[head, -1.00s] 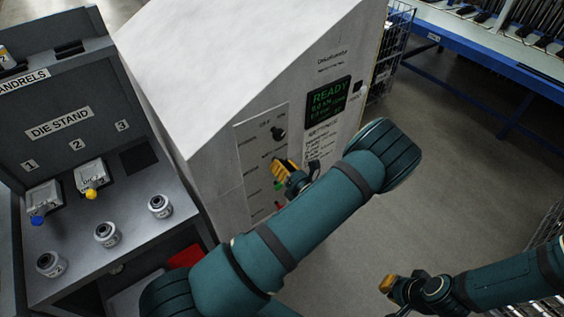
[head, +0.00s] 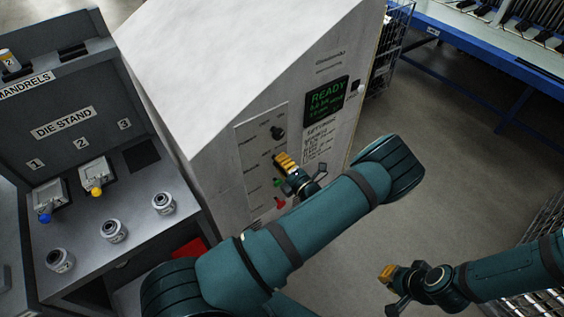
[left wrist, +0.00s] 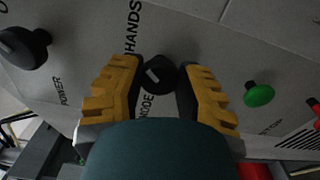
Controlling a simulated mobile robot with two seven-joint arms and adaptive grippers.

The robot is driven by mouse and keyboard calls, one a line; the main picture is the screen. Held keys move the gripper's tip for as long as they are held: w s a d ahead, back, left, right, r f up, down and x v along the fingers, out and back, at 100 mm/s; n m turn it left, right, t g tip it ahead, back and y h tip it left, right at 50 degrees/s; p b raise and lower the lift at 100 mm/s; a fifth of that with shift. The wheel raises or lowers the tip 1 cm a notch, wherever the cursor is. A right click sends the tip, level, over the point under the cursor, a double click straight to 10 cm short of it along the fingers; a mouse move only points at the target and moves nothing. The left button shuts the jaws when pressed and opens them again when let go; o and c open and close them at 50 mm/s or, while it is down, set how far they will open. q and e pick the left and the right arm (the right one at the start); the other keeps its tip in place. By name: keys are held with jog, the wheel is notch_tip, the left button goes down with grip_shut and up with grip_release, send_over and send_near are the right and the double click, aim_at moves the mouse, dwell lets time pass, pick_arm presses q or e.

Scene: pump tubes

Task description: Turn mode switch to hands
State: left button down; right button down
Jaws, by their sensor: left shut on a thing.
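The mode switch (left wrist: 161,73) is a round black knob with a pale mark, between the MODE and HANDS labels on the white cabinet's panel (head: 251,160). The pale mark lies on the knob's left side in the left wrist view; its exact setting is hard to read. My left gripper (head: 284,161) is at the panel, its yellow-backed fingers on either side of the knob and shut on it. In the head view the gripper hides the knob. My right gripper (head: 387,276) hangs away from the panel at lower right, its jaw state unclear.
A black POWER knob (left wrist: 25,47) and a green button (left wrist: 259,94) flank the mode switch. A red control (head: 281,203) sits lower on the panel. A READY display (head: 326,99) is to the right.

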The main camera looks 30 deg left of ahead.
pick_arm(q)
jog(key=shift+a+r+m, duration=0.1)
jog(key=shift+m, duration=0.5)
jog(key=c, duration=0.5)
grip_release()
jog(key=v, duration=1.2)
jog(key=shift+w, duration=0.1)
